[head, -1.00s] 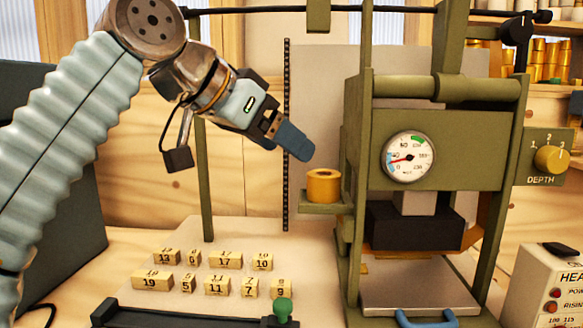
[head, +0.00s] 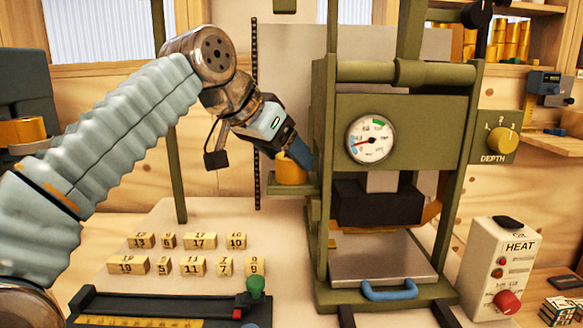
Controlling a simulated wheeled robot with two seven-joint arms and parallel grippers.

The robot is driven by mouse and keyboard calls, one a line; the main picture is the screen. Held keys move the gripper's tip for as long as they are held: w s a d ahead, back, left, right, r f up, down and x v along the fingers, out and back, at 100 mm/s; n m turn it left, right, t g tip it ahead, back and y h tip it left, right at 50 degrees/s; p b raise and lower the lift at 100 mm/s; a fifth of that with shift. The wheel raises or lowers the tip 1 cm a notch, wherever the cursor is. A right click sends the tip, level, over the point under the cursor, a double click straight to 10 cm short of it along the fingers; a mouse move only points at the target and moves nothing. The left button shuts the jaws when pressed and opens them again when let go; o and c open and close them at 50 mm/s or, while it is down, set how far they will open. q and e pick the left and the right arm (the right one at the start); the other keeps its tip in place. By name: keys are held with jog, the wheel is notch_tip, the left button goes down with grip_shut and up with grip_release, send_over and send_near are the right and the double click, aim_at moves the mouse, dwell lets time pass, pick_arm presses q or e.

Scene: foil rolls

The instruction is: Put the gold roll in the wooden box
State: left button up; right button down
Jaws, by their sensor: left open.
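A gold roll (head: 291,172) stands on a small green ledge (head: 283,191) on the left side of the green press. My left gripper (head: 297,155) reaches down from the upper left, its blue-grey fingers at the roll's top and right side. The fingers are open and hide part of the roll; I cannot tell whether they touch it. No wooden box can be made out in this view. My right gripper is not in view.
The green press (head: 355,130) with its gauge stands just right of the ledge. Several numbered wooden blocks (head: 197,266) lie on the pale board below. A heat unit (head: 500,265) stands at the right. More gold rolls (head: 512,44) sit on the upper right shelf.

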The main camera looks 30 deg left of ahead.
pick_arm(q)
jog(key=shift+x, duration=1.2)
jog(key=shift+r, duration=0.1)
jog(key=c, duration=0.9)
jog(key=shift+a+r, duration=0.1)
